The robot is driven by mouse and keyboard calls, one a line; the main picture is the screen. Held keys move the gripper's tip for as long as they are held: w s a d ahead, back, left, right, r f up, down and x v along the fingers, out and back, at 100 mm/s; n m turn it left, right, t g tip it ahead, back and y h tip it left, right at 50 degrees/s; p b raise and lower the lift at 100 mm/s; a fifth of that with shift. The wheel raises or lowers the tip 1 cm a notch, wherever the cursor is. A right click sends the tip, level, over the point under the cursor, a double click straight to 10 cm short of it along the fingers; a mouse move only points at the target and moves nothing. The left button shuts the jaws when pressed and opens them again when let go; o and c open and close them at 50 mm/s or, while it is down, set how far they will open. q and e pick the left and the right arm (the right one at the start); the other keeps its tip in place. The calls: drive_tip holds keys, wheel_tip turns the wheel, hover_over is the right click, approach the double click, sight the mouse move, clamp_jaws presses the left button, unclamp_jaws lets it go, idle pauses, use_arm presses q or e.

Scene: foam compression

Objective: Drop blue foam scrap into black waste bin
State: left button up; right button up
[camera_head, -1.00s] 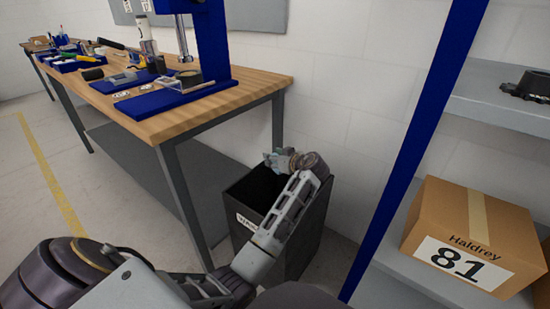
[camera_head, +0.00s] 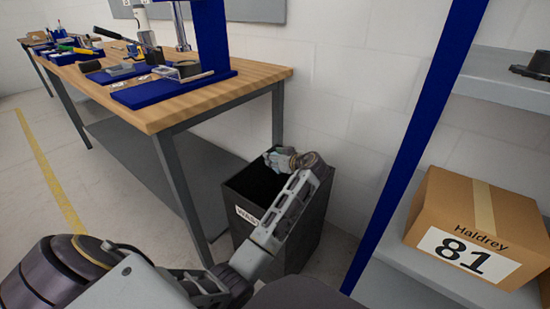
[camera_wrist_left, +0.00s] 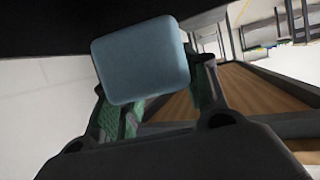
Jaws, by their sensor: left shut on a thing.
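The black waste bin (camera_head: 301,240) stands on the floor to the right of the workbench, open at the top, with a white label on its front. My left gripper (camera_head: 272,157) is above the bin's back rim area in the head view. In the left wrist view the blue foam scrap (camera_wrist_left: 140,60), a rounded block, sits between the two fingers of my left gripper, which is shut on it. In the head view the foam is too small to tell apart from the fingers. My right gripper is not in view.
The wooden workbench (camera_head: 190,106) with tools and a blue press stand (camera_head: 209,38) is left of the bin. A blue post (camera_head: 408,150) and a shelf with a cardboard box (camera_head: 474,229) are on the right. A white wall is behind the bin.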

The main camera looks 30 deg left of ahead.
use_arm(q)
drive_tip(key=o, duration=0.8)
drive_tip(key=shift+o, duration=0.2)
drive_tip(key=shift+d, duration=0.1)
drive_tip(key=v, duration=0.7)
drive_tip(key=shift+s+d, duration=0.1)
idle(0.6)
